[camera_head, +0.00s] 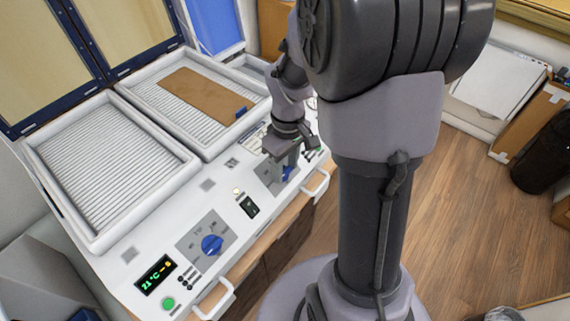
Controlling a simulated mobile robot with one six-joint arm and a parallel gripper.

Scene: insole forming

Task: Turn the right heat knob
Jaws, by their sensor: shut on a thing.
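The right heat knob (287,174) is a small blue dial on the white machine's sloped front panel, partly hidden by my gripper. My gripper (286,163) reaches down onto it from above and is shut on it. The exact finger contact and the knob's pointer are too small and covered to read. The left heat knob (211,244) is blue, on a grey dial plate, and in plain view.
The left tray (176,157) is empty and ribbed; the right one holds a brown sheet (203,95). White handles (315,186) project along the front edge. Wooden floor is open at right.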

